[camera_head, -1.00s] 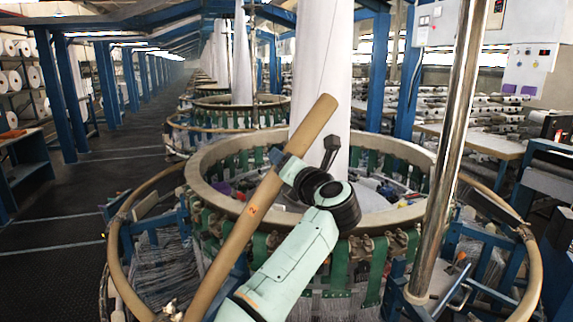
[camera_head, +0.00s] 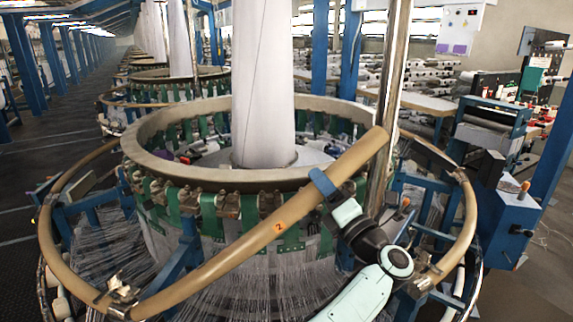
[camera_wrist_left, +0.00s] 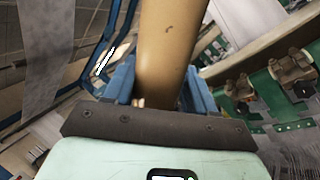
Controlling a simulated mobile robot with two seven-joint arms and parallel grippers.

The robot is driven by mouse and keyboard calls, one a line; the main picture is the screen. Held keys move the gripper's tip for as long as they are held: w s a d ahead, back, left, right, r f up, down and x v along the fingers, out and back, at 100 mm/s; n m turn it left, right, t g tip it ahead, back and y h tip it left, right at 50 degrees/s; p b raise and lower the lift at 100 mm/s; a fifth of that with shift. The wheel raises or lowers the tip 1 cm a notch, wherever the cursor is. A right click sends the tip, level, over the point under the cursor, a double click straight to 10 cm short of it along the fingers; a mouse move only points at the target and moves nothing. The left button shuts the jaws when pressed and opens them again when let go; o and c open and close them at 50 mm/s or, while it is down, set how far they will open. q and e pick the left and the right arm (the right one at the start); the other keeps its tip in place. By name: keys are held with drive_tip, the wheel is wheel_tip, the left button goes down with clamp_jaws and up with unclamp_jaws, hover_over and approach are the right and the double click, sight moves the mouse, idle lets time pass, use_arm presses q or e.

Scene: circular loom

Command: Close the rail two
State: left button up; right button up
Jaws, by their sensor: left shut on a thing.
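Rail two (camera_head: 240,243) is a tan curved tube with an orange "2" label. Its lower left end meets a metal joint (camera_head: 122,290) on the ring of rails. It slopes up to the right across the front of the loom, and its free end is in front of the chrome pole, raised above the bracket (camera_head: 425,278) on the right rail. My left gripper (camera_head: 322,183) is shut around the rail between label and free end. In the left wrist view, the rail (camera_wrist_left: 170,45) runs between the blue fingers (camera_wrist_left: 160,92). My right gripper is out of view.
The circular loom (camera_head: 230,183) has a beige ring and green straps around a white fabric column (camera_head: 262,80). A chrome pole (camera_head: 391,100) stands at the right. The left rail (camera_head: 48,235) and right rail (camera_head: 470,215) curve round the sides. Thin threads hang below.

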use_arm(q)
drive_tip(key=d+f+m+t+b, duration=0.1)
drive_tip(key=d+f+m+b, duration=0.1)
drive_tip(key=d+f, duration=0.3)
wheel_tip(320, 180, down, 3)
drive_tip(key=shift+s+d+f+t+b, duration=0.2)
drive_tip(key=shift+s+d+t+b, duration=0.1)
drive_tip(key=shift+s+b, duration=0.15)
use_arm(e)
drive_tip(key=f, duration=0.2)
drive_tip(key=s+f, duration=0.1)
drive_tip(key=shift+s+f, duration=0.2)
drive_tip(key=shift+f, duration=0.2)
use_arm(q)
drive_tip(key=o, duration=1.4)
drive_tip(key=b+v, duration=0.4)
drive_tip(key=v, duration=0.9)
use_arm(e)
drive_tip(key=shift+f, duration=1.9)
use_arm(q)
drive_tip(key=shift+d+f, duration=0.1)
